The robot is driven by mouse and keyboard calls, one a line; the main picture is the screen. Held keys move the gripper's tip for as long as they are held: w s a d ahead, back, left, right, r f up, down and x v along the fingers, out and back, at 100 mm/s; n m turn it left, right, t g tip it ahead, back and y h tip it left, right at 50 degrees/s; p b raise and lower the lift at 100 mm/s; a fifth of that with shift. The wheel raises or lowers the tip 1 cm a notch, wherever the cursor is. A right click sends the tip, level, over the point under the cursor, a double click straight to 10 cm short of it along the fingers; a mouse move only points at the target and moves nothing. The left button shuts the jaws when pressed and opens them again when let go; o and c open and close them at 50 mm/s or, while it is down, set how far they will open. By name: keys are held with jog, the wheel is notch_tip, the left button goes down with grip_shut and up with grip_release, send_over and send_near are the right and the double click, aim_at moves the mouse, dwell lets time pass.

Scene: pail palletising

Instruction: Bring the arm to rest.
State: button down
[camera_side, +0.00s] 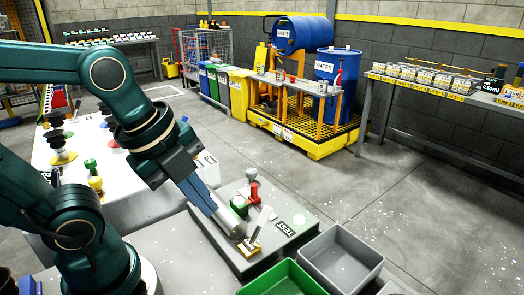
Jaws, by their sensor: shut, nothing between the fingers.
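My dark green arm reaches in from the left of the side view and angles down to the right. My gripper (237,231) hangs low over the grey test bench (312,234), its long bluish fingers together with nothing seen between them. Close to the fingertips stands a small yellow-based fixture (250,247) with a pale upright lever; I cannot tell whether the fingers touch it.
A grey bin (341,258) and a green bin (282,280) stand in front of the bench. A white table (50,152) with several coloured knobs is at left. A yellow spill pallet (320,148) with blue drums (303,33) stands behind. The floor at right is clear.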

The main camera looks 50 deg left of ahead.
jog(key=n, duration=1.1)
jog(key=n+t, duration=0.1)
jog(key=n, duration=0.5)
jog(key=shift+s+a+r, duration=0.1)
jog(key=shift+s+a, duration=0.15)
jog(key=shift+a, duration=0.05)
